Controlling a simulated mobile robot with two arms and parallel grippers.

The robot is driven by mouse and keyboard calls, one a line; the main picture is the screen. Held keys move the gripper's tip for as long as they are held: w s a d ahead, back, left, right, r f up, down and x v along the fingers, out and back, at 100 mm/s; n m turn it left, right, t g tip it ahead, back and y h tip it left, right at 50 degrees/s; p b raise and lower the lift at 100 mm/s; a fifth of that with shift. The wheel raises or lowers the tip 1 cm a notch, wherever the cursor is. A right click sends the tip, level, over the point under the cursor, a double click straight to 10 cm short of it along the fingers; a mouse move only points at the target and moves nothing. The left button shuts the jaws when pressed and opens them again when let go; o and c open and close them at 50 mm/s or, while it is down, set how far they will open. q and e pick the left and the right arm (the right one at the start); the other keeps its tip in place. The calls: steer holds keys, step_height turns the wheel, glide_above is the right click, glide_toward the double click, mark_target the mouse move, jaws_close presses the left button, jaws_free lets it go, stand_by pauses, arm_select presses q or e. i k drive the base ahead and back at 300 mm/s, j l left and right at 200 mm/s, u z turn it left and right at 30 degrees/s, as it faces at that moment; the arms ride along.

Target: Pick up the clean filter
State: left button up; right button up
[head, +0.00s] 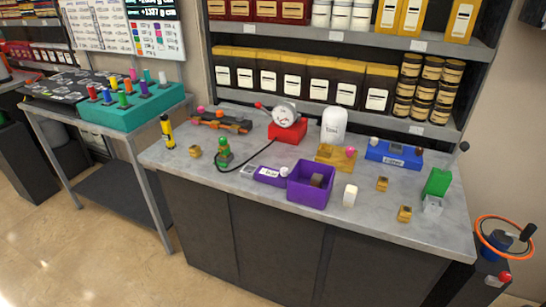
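A small white upright block or cylinder (349,196), which looks like the clean filter, stands on the grey worktop near its front edge. It is just right of a purple open box (310,190) that holds a dark brown piece (316,180). Nothing touches the white piece. Neither of my grippers shows in the head view.
The worktop (262,214) also carries a red-based gauge (287,122), a white canister (333,125), a blue device (394,154), a green block (437,182) and several small yellow-brown cubes. A black hose crosses the middle. Shelves stand behind. An orange wheel (506,233) is at the right.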

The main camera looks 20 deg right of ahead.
mark_target(350, 193)
steer(key=z, duration=1.4)
